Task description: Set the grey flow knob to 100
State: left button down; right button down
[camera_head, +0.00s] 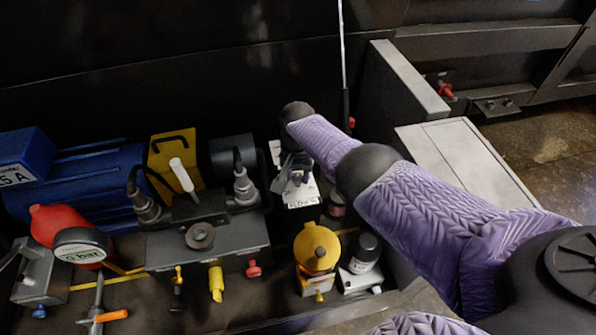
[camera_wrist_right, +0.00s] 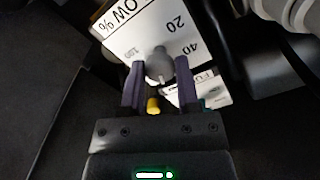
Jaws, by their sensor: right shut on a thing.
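The grey flow knob (camera_wrist_right: 160,65) sits on a white dial plate (camera_wrist_right: 150,25) marked "OW %", with 20 and 40 readable and a smaller, fainter number on the left. My right gripper (camera_wrist_right: 159,72) has a dark finger on each side of the knob and is shut on it. The knob's setting is hard to read. In the head view my right gripper (camera_head: 293,172) is small, over the white flow plate (camera_head: 303,194), and hides most of the knob. My left gripper is not in view.
A yellow round knob (camera_head: 316,247) and a black-capped bottle (camera_head: 365,252) stand in front of the plate. A grey valve block (camera_head: 215,240) with cable connectors is to its left. A blue motor (camera_head: 90,180) and a red-backed gauge (camera_head: 80,243) lie farther left.

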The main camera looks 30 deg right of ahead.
jog(key=m, duration=0.4)
jog(key=shift+w+r+m, duration=0.1)
jog(key=shift+m, duration=0.2)
jog(key=m, duration=0.3)
jog(key=shift+m, duration=0.4)
jog(key=m, duration=0.3)
jog(key=shift+m, duration=1.2)
jog(key=m, duration=0.2)
jog(key=shift+m, duration=0.3)
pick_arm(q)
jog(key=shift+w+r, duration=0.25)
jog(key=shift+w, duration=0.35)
pick_arm(e)
jog(key=shift+d+m, duration=0.1)
jog(key=shift+m, duration=1.5)
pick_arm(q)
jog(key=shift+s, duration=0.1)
pick_arm(e)
jog(key=shift+m, duration=0.3)
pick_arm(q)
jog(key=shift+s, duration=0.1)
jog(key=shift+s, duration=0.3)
